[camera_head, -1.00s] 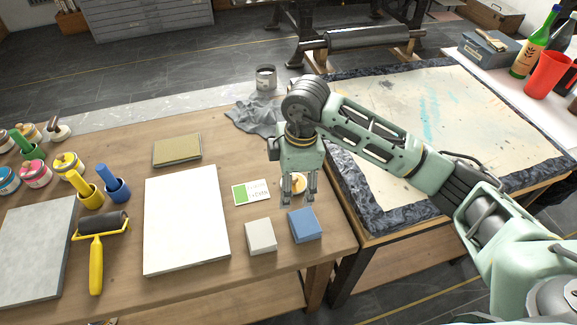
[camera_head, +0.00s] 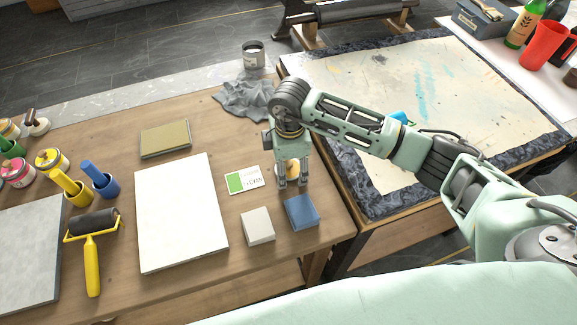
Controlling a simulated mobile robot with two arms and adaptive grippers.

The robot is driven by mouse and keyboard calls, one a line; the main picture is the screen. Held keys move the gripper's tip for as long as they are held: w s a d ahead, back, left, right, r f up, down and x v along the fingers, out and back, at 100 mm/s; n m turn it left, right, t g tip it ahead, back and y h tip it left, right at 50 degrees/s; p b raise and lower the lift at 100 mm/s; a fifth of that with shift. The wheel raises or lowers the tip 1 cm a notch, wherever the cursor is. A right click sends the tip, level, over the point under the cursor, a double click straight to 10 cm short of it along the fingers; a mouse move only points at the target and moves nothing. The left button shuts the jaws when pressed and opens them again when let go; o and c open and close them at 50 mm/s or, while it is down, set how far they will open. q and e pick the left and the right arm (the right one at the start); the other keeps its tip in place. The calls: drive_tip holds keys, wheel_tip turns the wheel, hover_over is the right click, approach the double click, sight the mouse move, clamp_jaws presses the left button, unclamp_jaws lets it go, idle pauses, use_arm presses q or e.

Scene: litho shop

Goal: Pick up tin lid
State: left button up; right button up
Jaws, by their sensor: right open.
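A small round lid (camera_head: 293,168), yellowish with a pale rim, lies on the wooden table (camera_head: 190,285) near its right edge. I take it to be the tin lid. It is partly hidden behind the fingers of my right gripper (camera_head: 292,183). The gripper points down with its two fingers apart, over or just in front of the lid. I cannot tell how high the fingertips are or whether they touch it. My left gripper is not in view.
A blue block (camera_head: 301,211), a pale block (camera_head: 257,226) and a green-and-white card (camera_head: 243,179) lie close by. A grey cloth (camera_head: 248,98) and an open tin (camera_head: 253,55) are behind. A white slab (camera_head: 183,213) lies left, with a yellow-handled roller (camera_head: 92,255) beyond it.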

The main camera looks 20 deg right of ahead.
drive_tip(key=c, duration=0.4)
drive_tip(key=shift+r, duration=0.1)
drive_tip(key=c, duration=0.3)
